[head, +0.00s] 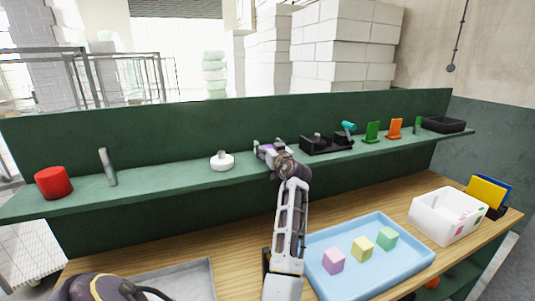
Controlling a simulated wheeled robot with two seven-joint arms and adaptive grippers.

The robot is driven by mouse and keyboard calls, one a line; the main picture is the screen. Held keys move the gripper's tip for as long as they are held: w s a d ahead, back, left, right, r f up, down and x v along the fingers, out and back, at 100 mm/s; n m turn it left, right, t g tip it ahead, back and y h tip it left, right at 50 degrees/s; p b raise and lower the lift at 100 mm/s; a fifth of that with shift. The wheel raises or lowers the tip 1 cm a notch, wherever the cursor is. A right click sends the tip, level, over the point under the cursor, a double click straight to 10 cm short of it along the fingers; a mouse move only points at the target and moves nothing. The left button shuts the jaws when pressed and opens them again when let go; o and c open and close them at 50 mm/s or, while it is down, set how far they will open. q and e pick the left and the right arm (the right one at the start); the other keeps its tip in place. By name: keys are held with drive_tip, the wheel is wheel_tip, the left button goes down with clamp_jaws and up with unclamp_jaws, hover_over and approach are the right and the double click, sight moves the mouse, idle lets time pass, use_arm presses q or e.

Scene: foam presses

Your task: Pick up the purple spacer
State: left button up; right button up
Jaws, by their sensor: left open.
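My left gripper (264,149) reaches up to the green shelf at the middle, with its jaws open. A small patch of purple (266,147) shows at its fingers; it may be the purple spacer, mostly hidden by the gripper. I cannot tell whether the fingers touch it. A pinkish-purple block (334,260) lies in the blue tray (318,291) on the bench, beside a yellow block (362,249) and a green block (387,238). My right gripper is not in view.
The green shelf (190,186) holds a red cylinder (54,183), a grey upright post (107,167), a white round piece (222,162), a black fixture (325,144) and green and orange stands (395,129). A white bin (440,222) and grey tray (185,280) stand on the bench.

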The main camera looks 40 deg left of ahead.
sight(268, 146)
use_arm(q)
drive_tip(key=shift+a, duration=0.1)
drive_tip(key=shift+c, duration=0.5)
drive_tip(key=c, duration=1)
drive_tip(key=shift+c, duration=0.2)
wheel_tip(268, 146, up, 8)
drive_tip(key=shift+r+b, duration=0.2)
drive_tip(key=shift+b, duration=0.55)
drive_tip(key=shift+r, duration=0.8)
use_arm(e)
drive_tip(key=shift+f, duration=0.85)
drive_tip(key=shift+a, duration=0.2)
